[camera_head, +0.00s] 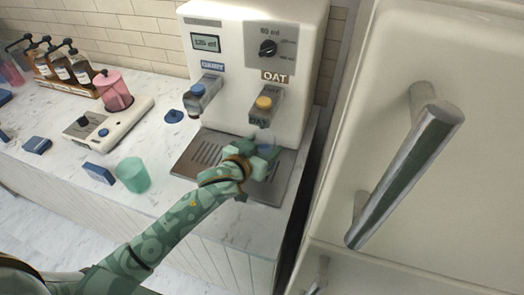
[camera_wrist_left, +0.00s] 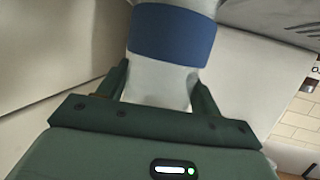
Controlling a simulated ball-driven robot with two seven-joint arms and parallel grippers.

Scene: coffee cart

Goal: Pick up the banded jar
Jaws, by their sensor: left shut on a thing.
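The banded jar (camera_wrist_left: 172,38) is pale and slightly see-through with a wide blue band around it. In the left wrist view it stands between the two fingers of my left gripper (camera_wrist_left: 160,90), which is shut on its pale part by the band. In the head view my left gripper (camera_head: 258,163) is over the drip tray of the dispenser, below the oat spout. There my gripper hides most of the jar. I cannot tell whether the jar touches the tray. My right gripper is not in view.
The white dispenser (camera_head: 225,90) stands behind my left gripper, above its slotted drip tray (camera_head: 190,164). A green cup (camera_head: 132,175) and a blue box (camera_head: 99,173) stand left. A pink jar (camera_head: 115,92) is on a scale (camera_head: 92,132). A large handle (camera_head: 408,170) is at right.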

